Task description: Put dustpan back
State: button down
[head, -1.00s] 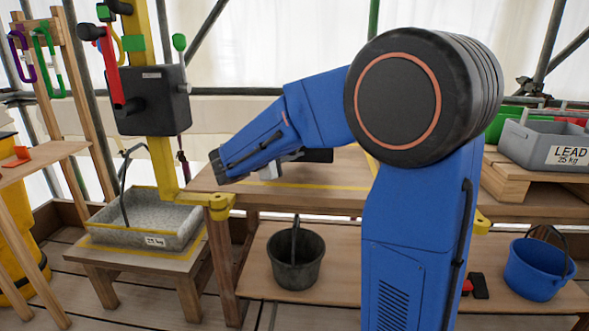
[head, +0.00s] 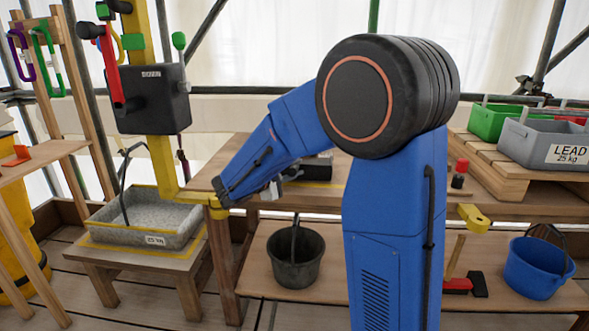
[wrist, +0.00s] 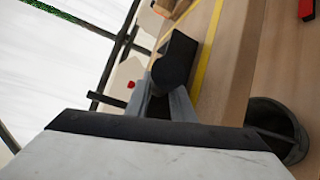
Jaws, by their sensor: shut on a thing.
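The dustpan appears to be the dark, blocky thing (head: 318,170) beside my gripper in the head view, partly hidden by my blue arm. In the wrist view the dark thing (wrist: 178,58) extends from between the grey fingers, its near end rounded. My gripper (head: 272,190) is low over the left part of the wooden workbench (head: 230,160). In the wrist view my gripper (wrist: 168,105) is shut on this dark thing, with yellow tape lines on the bench beyond it. Whether it touches the bench cannot be told.
A black bucket (head: 295,258) stands on the lower shelf, and a blue bucket (head: 535,268) at right. A grey stone trough (head: 145,222) is on a low stand at left, by a yellow post (head: 160,165). Grey and green bins sit at back right. A red-capped bottle (head: 459,174) stands on the bench.

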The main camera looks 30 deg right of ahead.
jog(key=c, duration=1.5)
grip_release()
jog(key=shift+c, duration=0.2)
jog(key=v, duration=1.2)
jog(key=shift+r, duration=0.1)
